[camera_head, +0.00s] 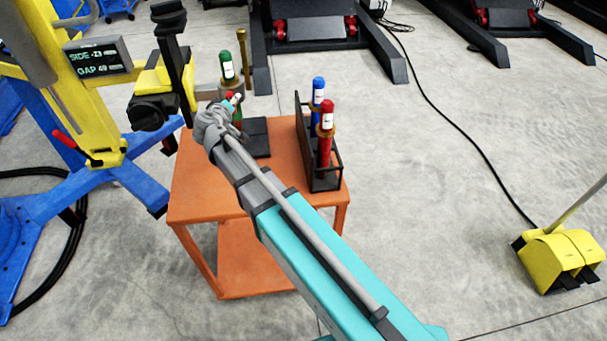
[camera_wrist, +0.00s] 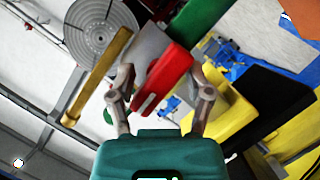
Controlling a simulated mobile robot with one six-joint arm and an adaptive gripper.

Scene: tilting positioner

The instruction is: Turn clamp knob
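A red part (camera_wrist: 165,78) with a white stripe, probably the clamp knob, lies tilted between the fingers in the wrist view. In the head view a small red end with a white mark (camera_head: 233,99) shows just beyond my gripper (camera_head: 215,120). My gripper in the wrist view (camera_wrist: 162,72) has its fingers spread on either side of the red part. I cannot tell whether they touch it. A yellow and black positioner (camera_head: 165,85) stands to the left of my gripper. My gripper hides much of the area around the red part in the head view.
An orange cart (camera_head: 195,190) stands below my arm. It bears a black rack (camera_head: 328,178) with a blue-topped (camera_head: 318,90) and a red cylinder (camera_head: 325,130). A green-topped cylinder (camera_head: 227,67) and a brass rod (camera_head: 242,50) stand close behind my gripper. A display (camera_head: 97,57) reads SIDE and GAP.

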